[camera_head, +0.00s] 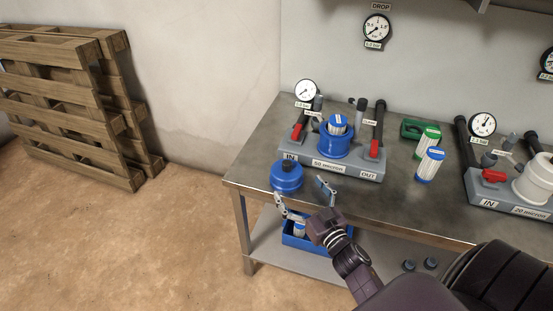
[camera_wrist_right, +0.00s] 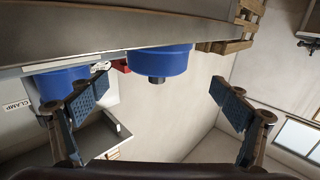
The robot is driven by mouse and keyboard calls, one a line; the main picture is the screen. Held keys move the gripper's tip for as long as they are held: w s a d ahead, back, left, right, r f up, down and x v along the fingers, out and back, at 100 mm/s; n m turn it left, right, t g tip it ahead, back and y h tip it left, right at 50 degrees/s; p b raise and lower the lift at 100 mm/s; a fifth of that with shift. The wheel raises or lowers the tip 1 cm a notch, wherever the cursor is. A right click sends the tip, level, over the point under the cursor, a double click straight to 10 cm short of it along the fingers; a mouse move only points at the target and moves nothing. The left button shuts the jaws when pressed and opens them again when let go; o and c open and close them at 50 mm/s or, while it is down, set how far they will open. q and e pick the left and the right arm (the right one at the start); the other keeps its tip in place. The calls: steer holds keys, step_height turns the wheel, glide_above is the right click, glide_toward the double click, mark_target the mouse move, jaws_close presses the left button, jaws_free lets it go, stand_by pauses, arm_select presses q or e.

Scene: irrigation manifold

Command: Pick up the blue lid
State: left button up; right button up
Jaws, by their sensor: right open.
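The blue lid (camera_head: 287,178), a round cap with a dark knob on top, sits on the table's front left corner. It also shows in the right wrist view (camera_wrist_right: 158,62), ahead of and between my fingers. My right gripper (camera_head: 303,197) is open and empty in front of the lid, with its fingers spread toward it. In the right wrist view the gripper's fingertips (camera_wrist_right: 160,98) are wide apart, with a gap to the lid. I see no contact. My left gripper is not in view.
The 50 micron manifold (camera_head: 333,166) with an open blue housing (camera_head: 334,146) stands behind the lid. Two filter cartridges (camera_head: 430,164) and a green object (camera_head: 413,128) are to its right. A blue bin (camera_head: 295,241) sits on the lower shelf. Pallets (camera_head: 75,100) lean at the left wall.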

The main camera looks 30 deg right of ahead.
mark_target(290, 172)
steer(key=shift+w+d, duration=0.15)
steer(key=shift+w, duration=0.9)
steer(key=shift+w+d+r, duration=0.1)
steer(key=shift+w+r, duration=0.15)
steer(key=shift+w, duration=0.6)
steer(key=w, duration=0.2)
steer(key=shift+w+d+f+p, duration=0.1)
steer(key=shift+w+d+p, duration=0.2)
steer(key=shift+w+p, duration=0.1)
steer(key=shift+w+f, duration=0.15)
steer(key=shift+w, duration=0.7)
steer(key=c, duration=1)
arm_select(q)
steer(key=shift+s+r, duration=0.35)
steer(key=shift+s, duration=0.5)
arm_select(e)
steer(key=c, duration=0.3)
steer(key=shift+c, duration=0.2)
